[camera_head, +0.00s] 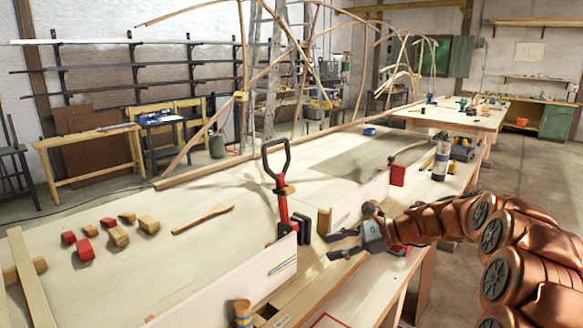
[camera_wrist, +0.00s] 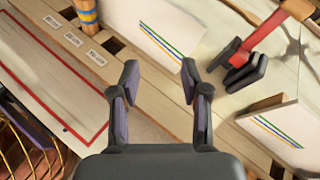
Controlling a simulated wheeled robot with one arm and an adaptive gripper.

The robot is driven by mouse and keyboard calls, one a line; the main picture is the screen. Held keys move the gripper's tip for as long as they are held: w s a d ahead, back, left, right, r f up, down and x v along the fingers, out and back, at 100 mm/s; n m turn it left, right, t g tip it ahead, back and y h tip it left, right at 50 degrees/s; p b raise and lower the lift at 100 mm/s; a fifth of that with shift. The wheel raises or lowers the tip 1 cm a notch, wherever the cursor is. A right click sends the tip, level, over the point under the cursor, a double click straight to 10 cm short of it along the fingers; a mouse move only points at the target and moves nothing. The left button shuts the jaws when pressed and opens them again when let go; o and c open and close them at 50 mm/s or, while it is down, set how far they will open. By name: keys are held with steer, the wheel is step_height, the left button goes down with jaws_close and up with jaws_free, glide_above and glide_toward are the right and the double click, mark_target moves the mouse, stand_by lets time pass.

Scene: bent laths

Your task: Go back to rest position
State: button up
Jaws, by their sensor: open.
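My gripper (camera_head: 346,244) is open and empty at the end of my copper-coloured arm, near the front edge of the long workbench (camera_head: 200,253). In the wrist view its two dark fingers (camera_wrist: 159,82) stand apart with only bench boards and part of a white panel beyond them. A red tool with a black D-shaped handle (camera_head: 280,185) stands upright on the bench, left of my gripper in the head view. Its red shaft and black pads also show at the upper right of the wrist view (camera_wrist: 262,45), apart from the fingers.
White panels with coloured stripes (camera_head: 262,272) stand along the bench's front edge. Red and wooden blocks (camera_head: 118,236) and a wooden spatula (camera_head: 203,218) lie at left. A bottle (camera_head: 441,158) stands farther back. Bent laths (camera_head: 300,90) arch over the bench. Floor is clear at right.

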steer(key=s+a+f+n+g+h, duration=0.1)
steer(key=s+a+n+g+h, duration=0.2)
steer(key=s, duration=0.8)
steer(key=s+a+n+g+h, duration=0.15)
steer(key=s+n, duration=0.35)
steer(key=s, duration=0.5)
steer(key=s+d+f+n+h, duration=0.2)
steer(key=s+d+n+h, duration=0.2)
steer(key=s, duration=0.8)
steer(key=s+d+f+n+h, duration=0.3)
steer(key=s+d, duration=0.4)
steer(key=s, duration=0.5)
steer(key=shift+d+f+n+h, duration=0.2)
steer(key=shift+f+n+h, duration=0.05)
steer(key=shift+n+h, duration=0.65)
